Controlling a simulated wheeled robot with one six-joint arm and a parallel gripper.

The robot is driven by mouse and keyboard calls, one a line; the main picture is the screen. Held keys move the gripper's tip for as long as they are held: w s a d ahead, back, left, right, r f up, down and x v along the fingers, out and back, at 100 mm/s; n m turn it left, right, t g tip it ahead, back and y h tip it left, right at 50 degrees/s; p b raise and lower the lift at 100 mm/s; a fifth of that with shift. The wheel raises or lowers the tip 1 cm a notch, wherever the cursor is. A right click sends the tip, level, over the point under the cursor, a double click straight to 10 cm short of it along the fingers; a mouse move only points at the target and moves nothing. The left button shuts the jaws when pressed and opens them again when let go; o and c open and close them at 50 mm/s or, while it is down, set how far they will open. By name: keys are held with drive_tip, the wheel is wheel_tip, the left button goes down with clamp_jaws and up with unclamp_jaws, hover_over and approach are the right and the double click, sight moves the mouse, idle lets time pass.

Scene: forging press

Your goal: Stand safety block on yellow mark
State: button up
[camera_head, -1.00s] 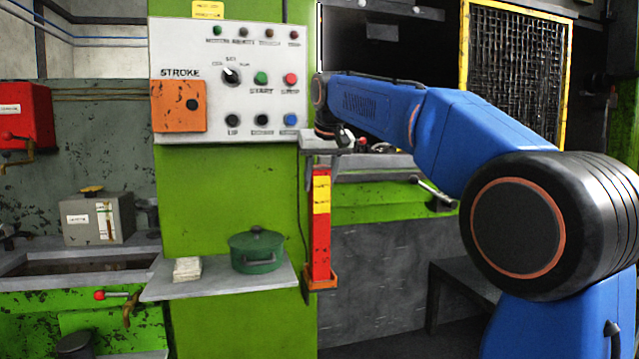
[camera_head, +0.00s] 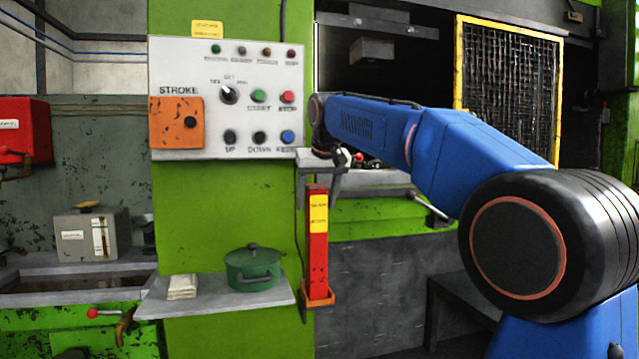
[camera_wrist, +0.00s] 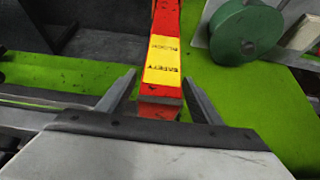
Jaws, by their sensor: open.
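The safety block (camera_head: 318,250) is a red upright bar with a yellow label, standing in an orange holder (camera_head: 318,299) on the green press column. In the wrist view the block (camera_wrist: 162,62) lies between the two fingers of my gripper (camera_wrist: 160,80), which is open. A finger is on each side of the block's end, with gaps visible. In the head view my gripper is at the block's upper end, partly hidden by my wrist. I cannot make out a yellow mark on the press bed in either view.
A shelf (camera_head: 215,301) beside the block carries a green pot (camera_head: 254,270) and a folded cloth (camera_head: 183,287). A control panel (camera_head: 225,96) is above left. A yellow-framed mesh guard (camera_head: 508,90) and a lever (camera_head: 428,207) are at the right.

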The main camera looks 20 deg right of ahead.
drive_tip(key=v, duration=1.7)
drive_tip(key=shift+w+d+r, duration=0.15)
drive_tip(key=shift+w+r, duration=0.05)
drive_tip(key=shift+r, duration=0.05)
drive_tip(key=s+d+f, duration=0.2)
drive_tip(key=s+f, duration=0.9)
drive_tip(key=f, duration=0.5)
drive_tip(key=s+d+f, duration=0.2)
drive_tip(key=s+f, duration=1)
drive_tip(key=f, duration=0.5)
drive_tip(key=s+d+f+g, duration=0.1)
drive_tip(key=s+d+f, duration=0.1)
drive_tip(key=s+f, duration=1)
wheel_tip(320, 180, down, 5)
drive_tip(key=shift+d+r, duration=0.2)
drive_tip(key=shift+d, duration=0.1)
drive_tip(key=shift+o, duration=0.3)
drive_tip(key=shift+s+f, duration=0.2)
drive_tip(key=shift+f, duration=0.15)
